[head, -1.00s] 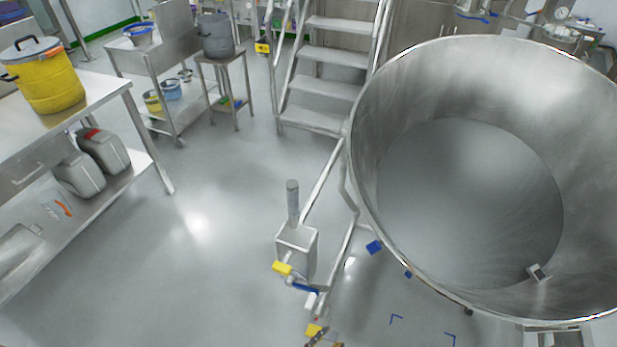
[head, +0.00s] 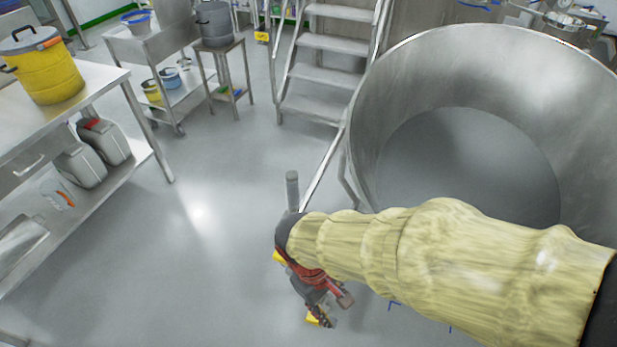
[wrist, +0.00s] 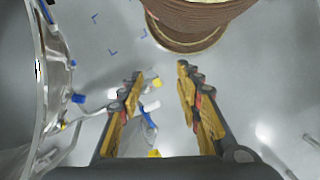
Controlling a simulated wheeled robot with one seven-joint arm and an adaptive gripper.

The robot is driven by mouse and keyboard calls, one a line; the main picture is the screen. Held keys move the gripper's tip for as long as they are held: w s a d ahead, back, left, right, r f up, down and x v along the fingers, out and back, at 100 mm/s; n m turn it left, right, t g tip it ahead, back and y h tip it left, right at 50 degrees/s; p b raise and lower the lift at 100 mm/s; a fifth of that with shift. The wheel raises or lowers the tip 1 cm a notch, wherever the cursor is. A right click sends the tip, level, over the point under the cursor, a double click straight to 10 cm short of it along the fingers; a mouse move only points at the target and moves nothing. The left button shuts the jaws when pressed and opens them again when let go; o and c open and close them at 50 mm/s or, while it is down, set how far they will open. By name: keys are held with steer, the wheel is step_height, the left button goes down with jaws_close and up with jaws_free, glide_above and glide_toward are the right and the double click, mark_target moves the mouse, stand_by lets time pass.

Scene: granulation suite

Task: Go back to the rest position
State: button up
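My gripper (wrist: 158,95) shows in the wrist view with its two yellow-padded fingers spread apart and nothing between them. It is open and empty, above the grey floor. In the head view my gripper (head: 325,302) hangs at the end of my arm, which wears a pale yellow sleeve. The vessel's rim is also at the left of the wrist view (wrist: 50,60).
A steel table (head: 105,80) with a yellow drum (head: 45,72) stands at the left, two jerrycans on its lower shelf. Steel steps (head: 325,75) rise at the back. A small stand (head: 215,55) holds a grey pot. The floor (head: 190,260) at centre left is clear.

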steer(key=w+d+r+m+t+y, duration=0.1)
steer(key=d+r+m+t, duration=0.2)
steer(key=d+r, duration=0.4)
steer(key=w+d+r+m+t+y+p, duration=0.1)
steer(key=d+r+m+t, duration=0.2)
steer(key=r, duration=1.1)
steer(key=d+m, duration=0.2)
steer(key=d, duration=0.2)
steer(key=shift+w+m+t+y, duration=0.3)
steer(key=shift+y, duration=0.1)
steer(key=shift+a, duration=0.1)
steer(key=shift+c, duration=0.5)
